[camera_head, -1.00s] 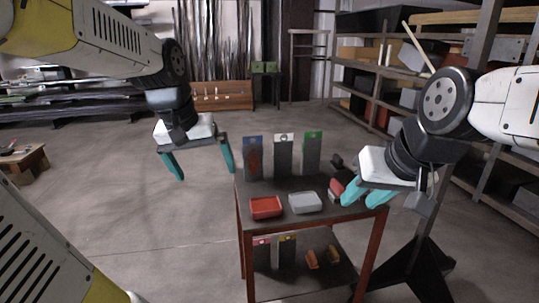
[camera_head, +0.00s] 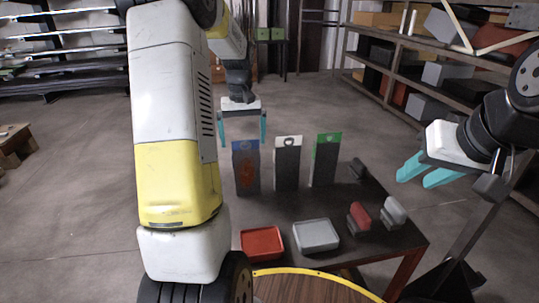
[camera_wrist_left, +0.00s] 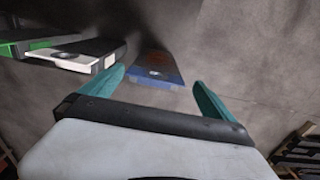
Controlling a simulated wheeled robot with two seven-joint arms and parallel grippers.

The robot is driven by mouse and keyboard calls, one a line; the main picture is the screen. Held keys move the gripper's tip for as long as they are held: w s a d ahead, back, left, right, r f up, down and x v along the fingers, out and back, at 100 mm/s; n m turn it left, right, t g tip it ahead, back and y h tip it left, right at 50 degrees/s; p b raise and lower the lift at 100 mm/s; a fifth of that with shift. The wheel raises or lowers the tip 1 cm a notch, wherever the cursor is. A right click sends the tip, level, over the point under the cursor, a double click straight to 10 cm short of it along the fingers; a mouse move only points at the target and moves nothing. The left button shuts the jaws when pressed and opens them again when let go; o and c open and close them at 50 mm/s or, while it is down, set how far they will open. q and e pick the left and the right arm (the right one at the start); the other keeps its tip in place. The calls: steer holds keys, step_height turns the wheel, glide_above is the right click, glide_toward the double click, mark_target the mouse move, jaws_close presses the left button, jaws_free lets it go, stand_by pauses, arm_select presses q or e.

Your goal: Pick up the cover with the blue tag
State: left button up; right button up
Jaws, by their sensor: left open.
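The cover with the blue tag (camera_head: 246,168) stands upright at the back left of the dark table, its blue tag at the top. It also shows in the left wrist view (camera_wrist_left: 156,68). My left gripper (camera_head: 242,130) is open and empty, above and just behind this cover. In the left wrist view the cover's blue end lies between the two teal fingertips (camera_wrist_left: 157,82), without visible contact. A white-tagged cover (camera_head: 287,165) and a green-tagged cover (camera_head: 325,160) stand to its right. My right gripper (camera_head: 415,180) is open and empty beyond the table's right side.
A red tray (camera_head: 262,243) and a grey tray (camera_head: 316,236) lie at the table's front. A red-topped part (camera_head: 359,216) and a grey-topped part (camera_head: 393,212) stand on the right. A round wooden surface (camera_head: 300,290) is at the bottom. Shelves fill the back right.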

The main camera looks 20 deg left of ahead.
mark_target(246, 150)
arm_select(q)
steer(key=shift+w+f, duration=0.25)
steer(key=shift+f, duration=0.1)
steer(key=f, duration=0.7)
steer(key=shift+d+f, duration=0.15)
steer(key=shift+d, duration=0.05)
steer(key=shift+w, duration=0.1)
steer(key=c, duration=2)
